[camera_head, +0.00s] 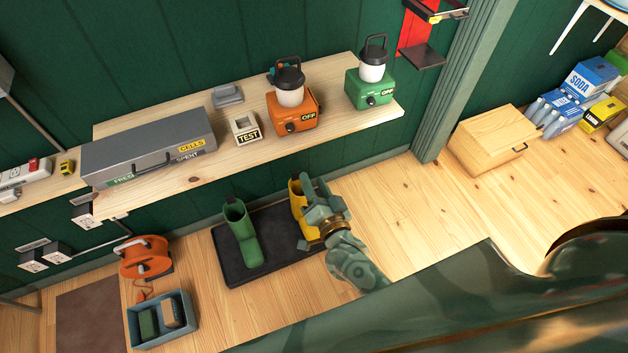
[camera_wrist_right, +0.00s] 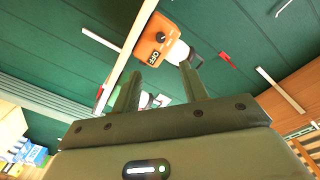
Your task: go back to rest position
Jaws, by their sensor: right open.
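My right gripper (camera_head: 318,203) is held in front of the shelf, above the floor, and partly covers a yellow boot (camera_head: 296,198) in the head view. Its jaws are open, and in the right wrist view two separated fingers (camera_wrist_right: 160,88) show with nothing between them held. The wrist view also shows an orange lantern base (camera_wrist_right: 155,42) marked OFF beyond the fingers. My left gripper is not in view.
The wooden shelf (camera_head: 345,128) carries an orange lantern (camera_head: 292,110), a green lantern (camera_head: 371,82), a TEST block (camera_head: 245,129) and a grey case (camera_head: 145,150). A green boot (camera_head: 242,235) stands on a dark tray (camera_head: 236,272). Floor right of the gripper is clear.

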